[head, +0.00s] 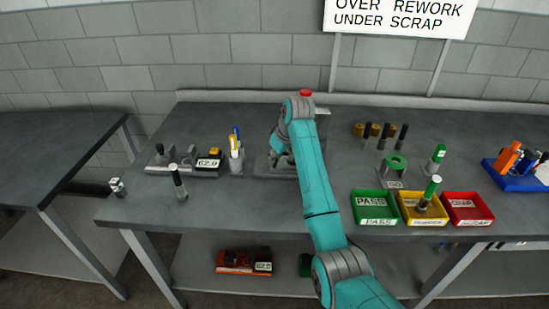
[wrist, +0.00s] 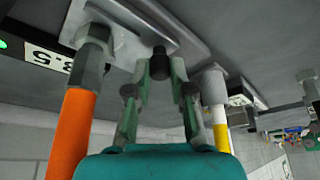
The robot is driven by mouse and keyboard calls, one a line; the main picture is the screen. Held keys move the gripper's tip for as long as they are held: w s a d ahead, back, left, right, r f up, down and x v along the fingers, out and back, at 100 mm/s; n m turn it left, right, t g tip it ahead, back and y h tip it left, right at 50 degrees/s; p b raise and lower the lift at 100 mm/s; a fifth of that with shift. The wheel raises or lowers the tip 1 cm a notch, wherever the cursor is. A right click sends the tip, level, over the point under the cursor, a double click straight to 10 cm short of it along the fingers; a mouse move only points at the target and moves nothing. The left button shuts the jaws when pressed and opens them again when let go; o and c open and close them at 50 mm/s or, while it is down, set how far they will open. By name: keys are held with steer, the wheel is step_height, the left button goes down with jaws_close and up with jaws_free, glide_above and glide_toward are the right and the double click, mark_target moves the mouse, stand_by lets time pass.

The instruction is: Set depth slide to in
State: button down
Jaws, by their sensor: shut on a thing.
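In the wrist view my gripper (wrist: 160,76) has its fingers closed around a small black knob (wrist: 159,60), which stands at a light grey metal plate (wrist: 130,30). I take the knob to be the depth slide's, but no label on it can be read. In the head view the grey plate (head: 264,167) of this fixture lies on the bench behind my arm. My arm hides the knob and the fingertips there. Whether the slide is in or out cannot be told.
In the wrist view an orange handle (wrist: 75,125) stands left of my fingers and a yellow-and-white handle (wrist: 218,110) right. On the bench (head: 330,218), a pen holder (head: 236,164) stands left of the fixture; green (head: 374,221), yellow (head: 424,221) and red (head: 468,221) bins sit right.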

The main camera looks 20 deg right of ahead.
mark_target(283, 165)
steer(key=shift+s+d, duration=0.3)
steer(key=shift+d, duration=0.6)
steer(key=shift+s+d, duration=0.3)
steer(key=shift+d, duration=0.55)
steer(key=c, duration=1)
jaws_free()
steer(key=shift+d, duration=0.15)
steer(key=shift+c, duration=0.2)
